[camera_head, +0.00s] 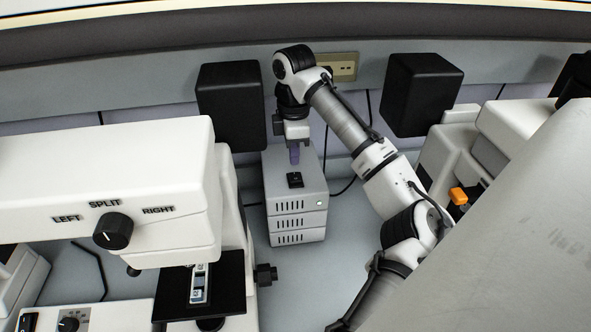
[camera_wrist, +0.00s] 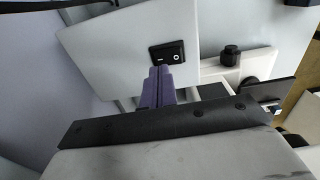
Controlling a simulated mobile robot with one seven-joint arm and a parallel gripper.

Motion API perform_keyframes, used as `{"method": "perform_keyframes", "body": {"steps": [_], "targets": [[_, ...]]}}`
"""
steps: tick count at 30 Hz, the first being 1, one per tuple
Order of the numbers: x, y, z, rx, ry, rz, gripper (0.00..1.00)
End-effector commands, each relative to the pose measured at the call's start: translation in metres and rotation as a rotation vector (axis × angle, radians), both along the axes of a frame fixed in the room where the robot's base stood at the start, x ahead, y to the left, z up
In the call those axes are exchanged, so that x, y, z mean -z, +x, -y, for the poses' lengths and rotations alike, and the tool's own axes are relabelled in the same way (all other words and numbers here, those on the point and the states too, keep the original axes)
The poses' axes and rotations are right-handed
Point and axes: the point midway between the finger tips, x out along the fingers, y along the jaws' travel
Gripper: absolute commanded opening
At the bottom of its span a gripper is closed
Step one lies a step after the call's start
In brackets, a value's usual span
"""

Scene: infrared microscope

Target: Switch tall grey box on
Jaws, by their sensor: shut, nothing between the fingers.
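The tall grey box (camera_head: 296,205) stands on the bench against the back wall in the head view, with vent slots and a small round light or button on its front. A black rocker switch (camera_head: 295,180) is set in its top. The switch also shows in the wrist view (camera_wrist: 167,52), with white markings on its two halves. My gripper (camera_head: 294,156) points down above the box top, just behind the switch. In the wrist view its purple fingers (camera_wrist: 159,72) are together and empty, their tips close to the switch's near edge. Whether they touch it I cannot tell.
A white microscope with a SPLIT knob (camera_head: 113,231) and a black stage (camera_head: 228,285) stands at the left. Black boxes (camera_head: 231,105) (camera_head: 421,94) hang on either side of my arm. White equipment with an orange part (camera_head: 458,196) is at the right.

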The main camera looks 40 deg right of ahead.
Motion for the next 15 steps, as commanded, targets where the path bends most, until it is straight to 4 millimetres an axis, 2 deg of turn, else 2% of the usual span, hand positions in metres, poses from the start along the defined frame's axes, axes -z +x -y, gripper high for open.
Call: {"method": "perform_keyframes", "body": {"steps": [1,15], "targets": [[-0.008,0.000,0.000,0.000,0.001,0.001,0.00],[-0.038,0.000,0.000,0.000,0.001,0.001,0.00]]}}
